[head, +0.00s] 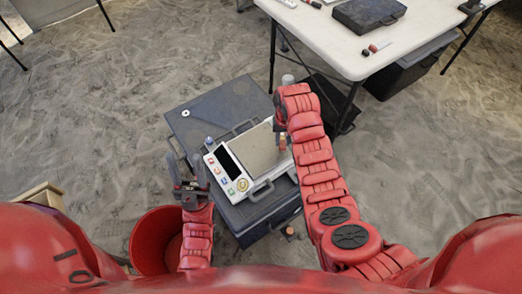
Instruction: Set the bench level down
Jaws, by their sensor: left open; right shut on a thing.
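My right gripper (280,126) is over the right part of a white-framed device. It is shut on a small orange-brown thing (283,143), which shows just below the fingers. This may be the bench level, but it is too small and too covered to be sure. I cannot tell whether it touches the device. The device (229,163) has a dark screen, coloured buttons and a flat grey-beige plate (255,152). It lies on a dark grey case (190,125). My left gripper (189,184) is open, left of the device and near the case's left side.
A red bin (150,240) stands at lower left. A white table (335,42) at upper right bears a dark case (368,12) and small items. A small bluish bottle (209,143) stands by the screen. A small item (290,232) is at the case's front.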

